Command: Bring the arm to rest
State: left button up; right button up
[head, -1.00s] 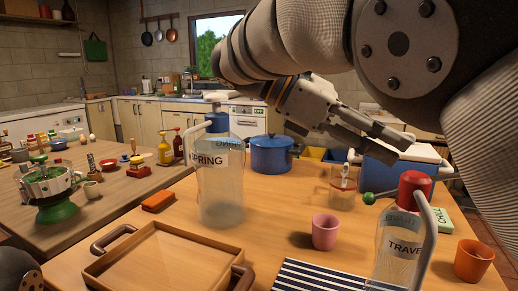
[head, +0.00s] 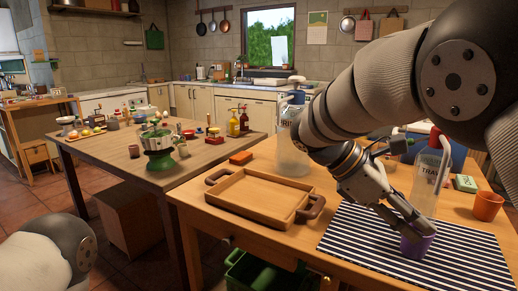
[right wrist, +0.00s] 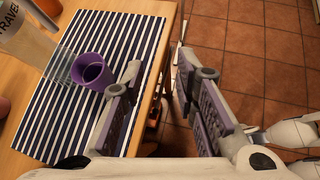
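My right arm reaches in from the right in the head view. Its gripper (head: 410,222) is low over the striped mat (head: 350,250), by a purple cup (head: 418,243). In the right wrist view the two fingers of this gripper (right wrist: 165,90) stand wide apart with nothing between them. There the purple cup (right wrist: 92,70) is outside the left finger, close to it; I cannot tell whether they touch. The space between the fingers shows the table edge and floor. My left gripper is out of view; only a rounded part of my own body shows at the lower left.
A clear bottle with a red top (head: 428,175) stands behind the cup. An orange cup (head: 487,206) is to its right. A wooden tray (head: 232,206) lies left of the mat. My arm partly covers another bottle (head: 292,150). Tiled floor (right wrist: 265,60) beyond the table edge is free.

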notch_tip(320, 180, down, 16)
jog(key=s+y, duration=0.3)
jog(key=s+a+f+m+g+y, duration=0.1)
jog(key=s+f+m+y, duration=0.1)
jog(key=s+f, duration=0.4)
jog(key=s+a+f+m+y, duration=0.15)
jog(key=s+f, duration=0.25)
jog(key=f, duration=0.4)
jog(key=s+f+m+y, duration=0.2)
jog(key=s+m, duration=0.3)
jog(key=s, duration=0.6)
jog(key=s+f+m+t+y, duration=0.1)
jog(key=s+f+m, duration=0.4)
jog(key=s, duration=0.6)
jog(key=shift+m+t+y, duration=0.3)
jog(key=shift+m+y, duration=0.05)
jog(key=shift+m, duration=0.2)
